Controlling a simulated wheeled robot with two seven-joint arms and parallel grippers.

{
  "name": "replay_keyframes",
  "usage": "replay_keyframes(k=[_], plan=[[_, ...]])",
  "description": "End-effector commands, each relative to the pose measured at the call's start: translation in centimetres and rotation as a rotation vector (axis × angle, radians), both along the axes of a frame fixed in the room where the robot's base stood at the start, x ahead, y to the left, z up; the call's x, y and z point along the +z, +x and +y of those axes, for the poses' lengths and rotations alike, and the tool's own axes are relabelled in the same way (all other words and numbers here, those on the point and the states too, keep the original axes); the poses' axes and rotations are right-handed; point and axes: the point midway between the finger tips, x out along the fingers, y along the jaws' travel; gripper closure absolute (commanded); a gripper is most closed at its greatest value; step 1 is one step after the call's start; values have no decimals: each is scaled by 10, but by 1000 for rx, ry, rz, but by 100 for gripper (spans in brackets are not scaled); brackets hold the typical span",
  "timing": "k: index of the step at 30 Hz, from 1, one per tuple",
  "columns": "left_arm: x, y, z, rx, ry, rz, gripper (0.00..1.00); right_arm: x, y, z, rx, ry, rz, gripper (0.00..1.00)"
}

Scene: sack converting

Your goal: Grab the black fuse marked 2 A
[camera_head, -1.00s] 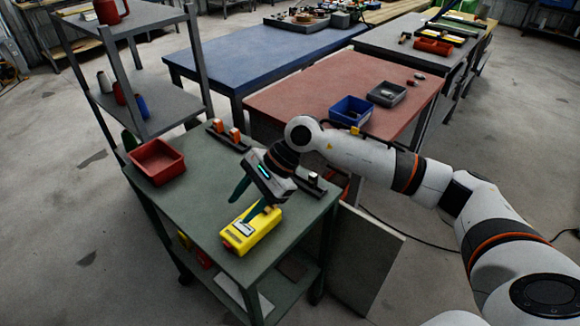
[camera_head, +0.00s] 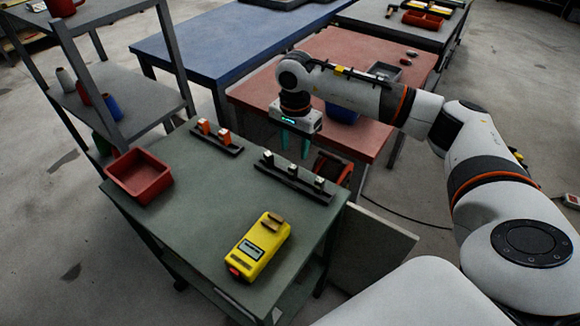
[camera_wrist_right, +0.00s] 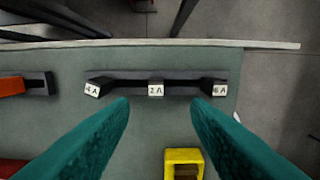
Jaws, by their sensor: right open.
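A dark rack (camera_head: 280,171) on the green cart holds three black fuses with white labels. In the right wrist view the middle fuse (camera_wrist_right: 155,88) reads 2 A; it also shows in the head view (camera_head: 293,170). The left fuse (camera_wrist_right: 96,87) reads 4 A, and the right fuse (camera_wrist_right: 217,87) seems to read 6 A. My right gripper (camera_head: 294,150) is open and empty, pointing down above the rack. In its wrist view the 2 A fuse lies ahead between the two teal fingers (camera_wrist_right: 160,106), apart from them. My left gripper is not in view.
A yellow tester (camera_head: 259,246) lies at the cart's front. A red bin (camera_head: 139,176) stands at the left. Another rack (camera_head: 216,140) holds orange fuses. A grey shelf stands behind left; blue and red tables stand behind. The cart's middle is clear.

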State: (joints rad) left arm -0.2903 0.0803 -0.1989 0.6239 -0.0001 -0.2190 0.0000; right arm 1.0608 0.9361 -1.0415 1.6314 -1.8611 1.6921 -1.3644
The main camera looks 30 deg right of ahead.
Motion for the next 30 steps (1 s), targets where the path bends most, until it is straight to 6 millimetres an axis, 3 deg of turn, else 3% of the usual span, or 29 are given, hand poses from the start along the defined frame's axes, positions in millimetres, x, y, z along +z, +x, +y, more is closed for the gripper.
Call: replay_keyframes(k=[3, 6, 11, 16, 21, 29, 30], plan=[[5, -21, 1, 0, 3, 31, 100, -20, -1, 1, 0, 1, 4, 56], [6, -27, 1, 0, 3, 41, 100, -31, 0, 1, 0, 2, 2, 56], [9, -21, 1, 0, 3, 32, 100, -41, 1, 1, 0, 2, 1, 56], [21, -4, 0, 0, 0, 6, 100, -65, 4, 1, 0, 2, 3, 56], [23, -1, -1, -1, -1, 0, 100, -86, 5, 0, 1, 3, 1, 56], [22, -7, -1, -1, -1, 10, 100, -89, 5, 0, 1, 3, -1, 56], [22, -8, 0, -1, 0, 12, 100, -89, 5, 0, 1, 3, -1, 61]])
